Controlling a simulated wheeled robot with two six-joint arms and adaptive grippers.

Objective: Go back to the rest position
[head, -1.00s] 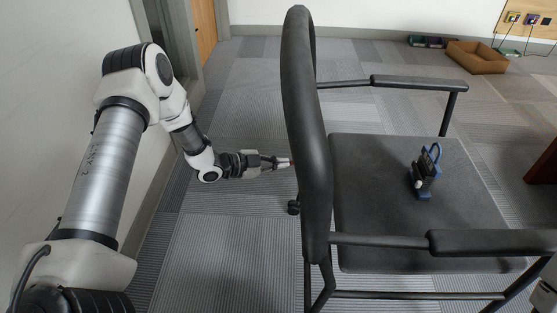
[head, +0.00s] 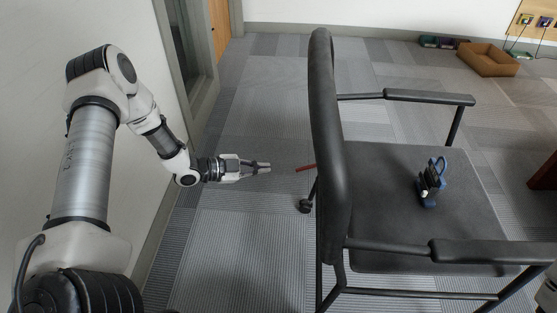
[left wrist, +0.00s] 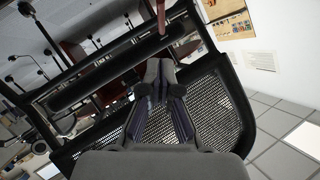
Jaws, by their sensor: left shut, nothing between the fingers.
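My left gripper (head: 264,169) is shut and empty in the head view, held over the carpet to the left of the black chair (head: 327,150). Its fingers point at the chair's backrest with a gap between. In the left wrist view the shut fingers (left wrist: 158,75) lie in front of the chair's mesh back (left wrist: 215,105). A thin red bar (head: 306,168) shows between the gripper and the backrest, apart from the fingertips; what it belongs to is hidden.
A blue and black radio-like device (head: 431,185) stands on the chair seat (head: 385,235). A cardboard box (head: 488,62) is on the floor at the back right, beside several small dark items (head: 440,42). A white wall is close on the left. Carpet (head: 225,240) is clear below my left gripper.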

